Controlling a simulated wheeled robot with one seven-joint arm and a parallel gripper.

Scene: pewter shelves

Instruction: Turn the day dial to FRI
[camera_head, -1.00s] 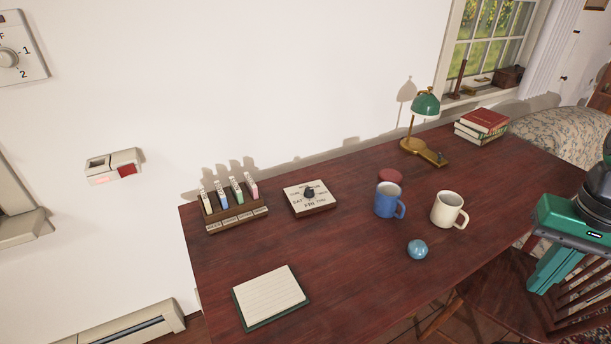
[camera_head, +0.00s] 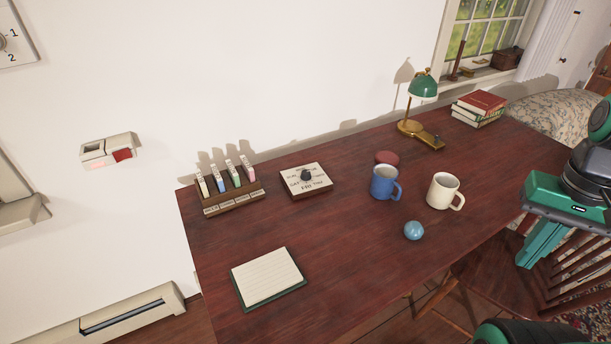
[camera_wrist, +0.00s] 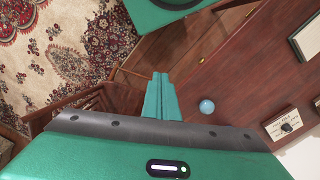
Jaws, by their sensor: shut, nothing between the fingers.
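The day dial (camera_head: 305,180) is a square white-faced box on a wooden base with a round black knob (camera_head: 306,175) in the middle, on the dark red table. Day names ring the knob, with FRI on the near side; where the knob points is too small to tell. In the wrist view the dial (camera_wrist: 283,127) lies at the right edge. My gripper (camera_head: 528,262) is at the right of the head view, beyond the table's near right edge and well apart from the dial. In the wrist view its green fingers (camera_wrist: 160,78) are together and empty.
A blue mug (camera_head: 384,183), a cream mug (camera_head: 443,191) and a blue ball (camera_head: 414,230) stand between my gripper and the dial. A card rack (camera_head: 232,201) is left of the dial, a notepad (camera_head: 268,279) in front. A chair (camera_head: 570,275) stands below my gripper.

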